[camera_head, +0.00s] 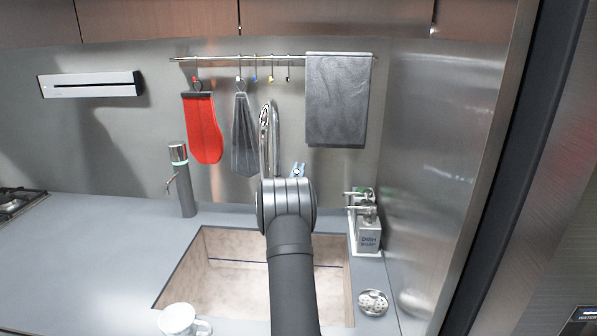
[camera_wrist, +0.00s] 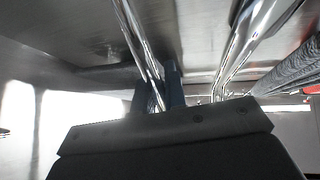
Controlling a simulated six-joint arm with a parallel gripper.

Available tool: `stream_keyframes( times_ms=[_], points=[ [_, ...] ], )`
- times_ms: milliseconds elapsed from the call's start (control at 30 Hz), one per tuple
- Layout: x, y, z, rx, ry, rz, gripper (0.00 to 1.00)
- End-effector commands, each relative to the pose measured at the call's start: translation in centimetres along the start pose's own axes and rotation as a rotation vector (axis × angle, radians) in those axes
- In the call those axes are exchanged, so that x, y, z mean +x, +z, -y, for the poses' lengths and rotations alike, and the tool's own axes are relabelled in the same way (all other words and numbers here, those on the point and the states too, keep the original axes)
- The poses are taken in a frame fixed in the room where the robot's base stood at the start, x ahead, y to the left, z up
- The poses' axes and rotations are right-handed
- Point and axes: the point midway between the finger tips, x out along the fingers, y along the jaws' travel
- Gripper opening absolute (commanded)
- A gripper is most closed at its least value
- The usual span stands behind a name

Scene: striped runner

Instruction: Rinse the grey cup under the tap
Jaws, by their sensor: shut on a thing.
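A pale cup (camera_head: 178,320) with a handle stands on the counter at the front left of the sink, cut off by the lower picture edge. The chrome tap (camera_head: 265,140) rises behind the sink, its lower part hidden by my arm. My gripper (camera_head: 298,171) is just right of the tap, mostly hidden behind my wrist. In the wrist view my gripper (camera_wrist: 158,92) is shut on a thin chrome rod (camera_wrist: 139,40) that looks like part of the tap; which part, I cannot tell. A second chrome pipe (camera_wrist: 249,40) stands to its right.
The sink (camera_head: 180,265) lies below my arm. Soap bottles (camera_head: 368,235) and a small round dish (camera_head: 373,302) stand right of it. A dark dispenser (camera_head: 183,182) stands behind left. A red mitt (camera_head: 202,128) and grey towel (camera_head: 338,100) hang behind. The left counter is clear.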

Motion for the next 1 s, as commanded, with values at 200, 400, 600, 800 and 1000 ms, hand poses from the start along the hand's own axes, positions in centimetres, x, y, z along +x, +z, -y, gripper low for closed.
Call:
stream_keyframes(
  times_ms=[200, 400, 600, 800, 1000],
  points=[
    [0.0, 0.0, 0.0, 0.0, 0.0, 0.0, 0.33],
    [0.0, 0.0, 0.0, 0.0, 0.0, 0.001, 0.33],
    [-1.2, 0.0, 0.1, 0.0, 0.0, 0.002, 0.33],
    [-5.3, 0.1, 0.1, -0.002, -0.001, 0.005, 0.33],
    [-10.4, 0.1, 0.1, -0.001, -0.001, 0.006, 0.33]
  ],
)
